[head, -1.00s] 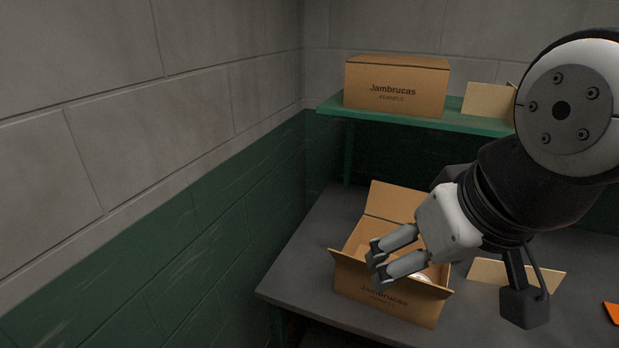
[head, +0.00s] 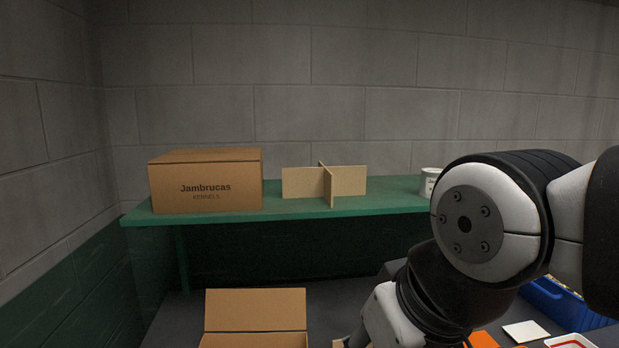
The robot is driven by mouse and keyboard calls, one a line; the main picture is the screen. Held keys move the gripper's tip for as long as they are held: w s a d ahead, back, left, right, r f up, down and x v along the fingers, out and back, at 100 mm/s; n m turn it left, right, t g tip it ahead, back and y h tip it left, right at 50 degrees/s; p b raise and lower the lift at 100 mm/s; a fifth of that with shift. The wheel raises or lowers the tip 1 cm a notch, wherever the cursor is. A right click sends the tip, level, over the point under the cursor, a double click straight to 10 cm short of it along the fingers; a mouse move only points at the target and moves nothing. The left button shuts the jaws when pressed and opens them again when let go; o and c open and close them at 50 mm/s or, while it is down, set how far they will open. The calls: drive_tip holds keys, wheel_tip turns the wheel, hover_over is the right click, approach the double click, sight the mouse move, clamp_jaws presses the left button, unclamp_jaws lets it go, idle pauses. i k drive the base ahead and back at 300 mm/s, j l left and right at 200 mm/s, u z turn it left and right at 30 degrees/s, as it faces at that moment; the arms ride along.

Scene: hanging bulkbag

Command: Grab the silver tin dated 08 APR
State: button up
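No silver tin and no 08 APR date can be made out in the head view now. A white tin or tub (head: 430,182) with dark marking stands at the right of the green shelf, partly hidden behind my arm. An open cardboard box (head: 255,311) shows only its raised flap and back part at the bottom edge. My arm comes in from the right and reaches down past the bottom edge, right of that box. My gripper's fingers are cut off below the picture, so their state is hidden.
A closed Jambrucas Kernels box (head: 206,182) and a crossed cardboard divider (head: 325,183) stand on the green shelf (head: 285,210). On the dark table at lower right are a blue crate (head: 568,303), a white card (head: 526,331), an orange item (head: 483,340) and a red-edged tray (head: 570,342).

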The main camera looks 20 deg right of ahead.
sight(428, 175)
drive_tip(key=z, duration=0.95)
